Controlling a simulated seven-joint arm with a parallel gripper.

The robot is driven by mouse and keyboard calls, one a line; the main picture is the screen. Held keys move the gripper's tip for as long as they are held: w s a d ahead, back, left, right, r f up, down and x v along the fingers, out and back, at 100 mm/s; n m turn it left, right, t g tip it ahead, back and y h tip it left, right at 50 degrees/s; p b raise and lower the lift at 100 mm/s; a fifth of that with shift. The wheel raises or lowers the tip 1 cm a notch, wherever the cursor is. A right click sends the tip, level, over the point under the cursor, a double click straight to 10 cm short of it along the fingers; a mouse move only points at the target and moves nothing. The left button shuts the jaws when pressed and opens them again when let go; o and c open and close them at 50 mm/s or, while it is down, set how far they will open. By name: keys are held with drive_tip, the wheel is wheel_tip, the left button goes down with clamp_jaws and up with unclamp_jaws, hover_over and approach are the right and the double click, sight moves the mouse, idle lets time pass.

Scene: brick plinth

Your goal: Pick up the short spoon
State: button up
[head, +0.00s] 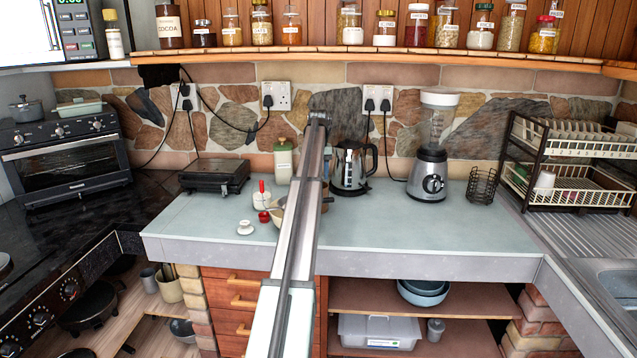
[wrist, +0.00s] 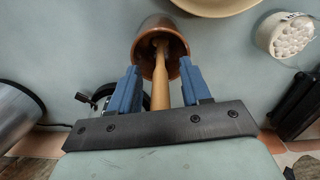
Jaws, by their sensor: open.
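A wooden spoon handle (wrist: 160,88) stands in a brown pot (wrist: 160,35) in the wrist view. Its spoon end is out of sight, and I cannot tell its full length. My gripper (wrist: 160,72) is open, with its two blue fingers on either side of the handle. A gap shows between the handle and each finger. In the head view my own arm hides the gripper and most of the pot's area on the counter.
A pale bowl (wrist: 215,4) and a jar of white pieces (wrist: 292,36) are near the pot. On the counter (head: 395,228), a kettle (head: 351,170) and blender (head: 428,170) stand to the right, a black grill (head: 214,177) to the left. The counter's front right is clear.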

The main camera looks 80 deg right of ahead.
drive_tip(key=shift+c, duration=0.5)
clamp_jaws()
drive_tip(key=shift+r, duration=0.1)
